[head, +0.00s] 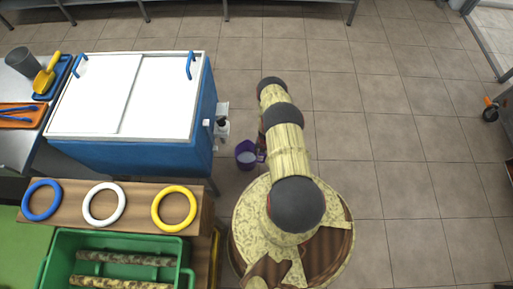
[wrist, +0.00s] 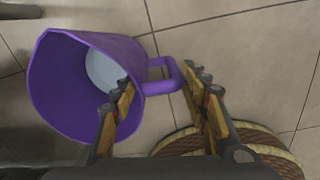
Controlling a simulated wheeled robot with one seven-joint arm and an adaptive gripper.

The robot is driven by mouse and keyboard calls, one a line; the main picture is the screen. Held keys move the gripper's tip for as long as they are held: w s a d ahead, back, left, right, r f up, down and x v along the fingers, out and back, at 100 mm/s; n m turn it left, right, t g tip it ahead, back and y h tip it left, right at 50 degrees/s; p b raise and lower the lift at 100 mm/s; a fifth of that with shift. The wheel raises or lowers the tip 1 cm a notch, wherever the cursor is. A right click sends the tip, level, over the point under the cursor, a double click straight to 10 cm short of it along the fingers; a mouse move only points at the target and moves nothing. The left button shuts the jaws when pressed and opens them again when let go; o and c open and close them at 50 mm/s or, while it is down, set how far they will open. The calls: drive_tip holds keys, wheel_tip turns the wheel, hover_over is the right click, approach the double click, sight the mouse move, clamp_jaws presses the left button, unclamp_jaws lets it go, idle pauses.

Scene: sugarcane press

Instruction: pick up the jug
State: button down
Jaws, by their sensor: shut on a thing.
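The jug (head: 246,154) is purple and stands out beside the blue cabinet in the head view, with the floor below it. In the wrist view the jug (wrist: 70,100) fills the left side, its mouth turned toward the camera and a pale round patch inside; I cannot tell whether that is liquid or the bottom. Its handle (wrist: 167,75) points right, between the fingers. My gripper (wrist: 160,85) is shut on the handle. In the head view my arm mostly hides the gripper. I cannot tell how high the jug is.
A blue cabinet with a white sliding lid (head: 130,95) stands left of the jug, with a small tap-like fitting (head: 222,122) on its side. A wooden shelf with three rings (head: 105,203) and a green crate (head: 60,245) are nearer.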

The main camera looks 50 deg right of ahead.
drive_tip(key=shift+s+d, duration=1.6)
drive_tip(key=shift+s, duration=0.05)
drive_tip(key=shift+r, duration=0.1)
